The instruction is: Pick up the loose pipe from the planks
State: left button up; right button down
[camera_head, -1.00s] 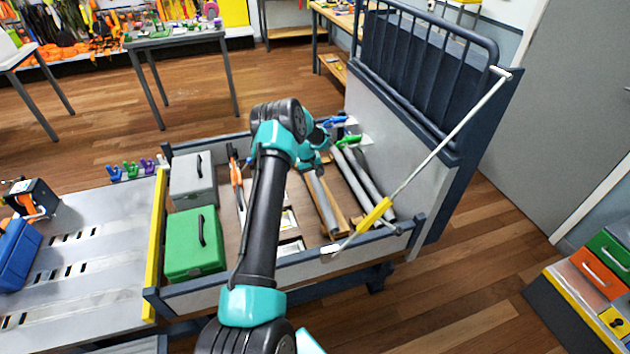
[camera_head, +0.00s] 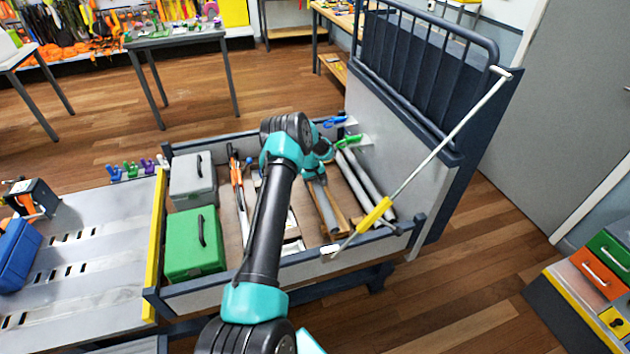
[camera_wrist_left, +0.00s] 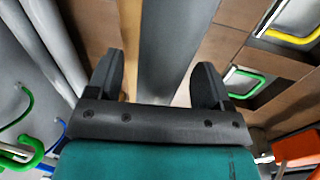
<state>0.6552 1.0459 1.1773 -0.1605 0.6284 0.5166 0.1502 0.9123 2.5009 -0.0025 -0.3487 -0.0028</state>
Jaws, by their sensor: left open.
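The loose grey pipe (camera_head: 324,208) lies lengthwise on the wooden planks (camera_head: 342,214) in the cargo bed. In the left wrist view the pipe (camera_wrist_left: 172,45) runs between the two fingers of my left gripper (camera_wrist_left: 160,85), with a pale plank (camera_wrist_left: 131,30) beside it. My left gripper (camera_head: 318,180) is open over the pipe's far end, and the fingers appear apart from it. The arm hides part of the bed in the head view. My right gripper is not in view.
Two other grey pipes (camera_head: 366,175) lie to the right along the grey bed wall. A green case (camera_head: 194,244) and a grey case (camera_head: 192,180) stand at the left of the bed.

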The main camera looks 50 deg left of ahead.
pick_arm(q)
jog(key=shift+c, duration=0.2)
jog(key=c, duration=1.1)
notch_tip(320, 180, up, 10)
dwell(0.4)
dwell(0.4)
